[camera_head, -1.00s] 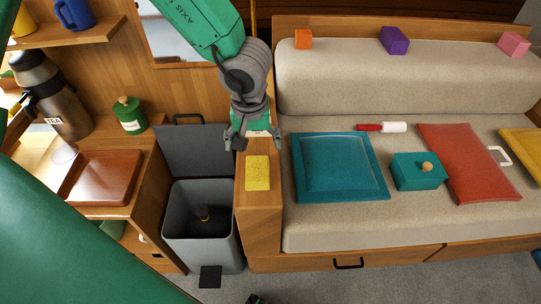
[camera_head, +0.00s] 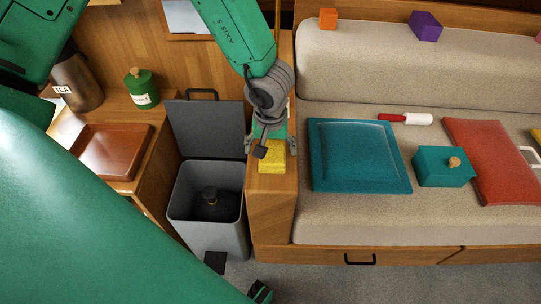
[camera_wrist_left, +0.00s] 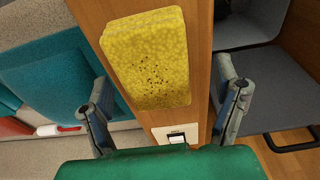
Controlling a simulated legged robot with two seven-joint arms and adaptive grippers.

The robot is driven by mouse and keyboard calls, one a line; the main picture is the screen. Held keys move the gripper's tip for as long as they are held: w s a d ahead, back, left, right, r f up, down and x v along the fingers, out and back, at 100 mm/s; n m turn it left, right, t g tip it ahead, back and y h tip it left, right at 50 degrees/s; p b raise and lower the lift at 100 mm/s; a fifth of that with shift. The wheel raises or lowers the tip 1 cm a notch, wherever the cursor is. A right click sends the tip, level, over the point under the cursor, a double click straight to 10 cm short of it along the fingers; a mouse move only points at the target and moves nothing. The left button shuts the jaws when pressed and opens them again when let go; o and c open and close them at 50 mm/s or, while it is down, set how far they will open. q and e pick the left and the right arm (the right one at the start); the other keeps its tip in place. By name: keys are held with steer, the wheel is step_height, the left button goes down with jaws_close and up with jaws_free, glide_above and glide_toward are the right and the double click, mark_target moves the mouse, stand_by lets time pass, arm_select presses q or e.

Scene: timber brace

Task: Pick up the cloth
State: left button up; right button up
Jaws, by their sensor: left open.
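The cloth (camera_head: 271,163) is a yellow, sponge-like rectangle lying flat on top of the narrow wooden ledge between the bin and the sofa. My left gripper (camera_head: 270,146) is above it, pointing down, and hides its far part in the head view. In the left wrist view the cloth (camera_wrist_left: 147,55) shows dark speckles and lies between the two spread fingers of the open gripper (camera_wrist_left: 164,74). The fingers look apart from the cloth on both sides, and nothing is held. I do not see my right gripper.
An open grey bin (camera_head: 209,207) with a dark object inside stands left of the ledge (camera_head: 273,210). Right of it, the sofa seat carries a teal cushion (camera_head: 357,155), a teal box (camera_head: 443,168), a red cushion (camera_head: 490,160) and a red-and-white roller (camera_head: 405,119).

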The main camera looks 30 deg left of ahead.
mark_target(272, 149)
arm_select(q)
step_height(272, 149, down, 2)
steer(key=shift+w+f, duration=0.1)
steer(key=shift+w, duration=0.05)
steer(key=shift+d+r, duration=0.25)
steer(key=shift+d, duration=0.15)
steer(key=c, duration=1.3)
arm_select(e)
steer(key=shift+d+f, duration=0.25)
steer(key=shift+f, duration=0.3)
arm_select(q)
steer(key=shift+a, duration=0.25)
steer(key=shift+a+r, duration=0.1)
steer(key=shift+r, duration=0.4)
steer(key=r+p, duration=0.4)
steer(key=r, duration=0.4)
steer(key=shift+d, duration=0.2)
steer(key=shift+r, duration=0.5)
arm_select(e)
steer(key=shift+a+r, duration=0.15)
steer(key=shift+r, duration=2.3)
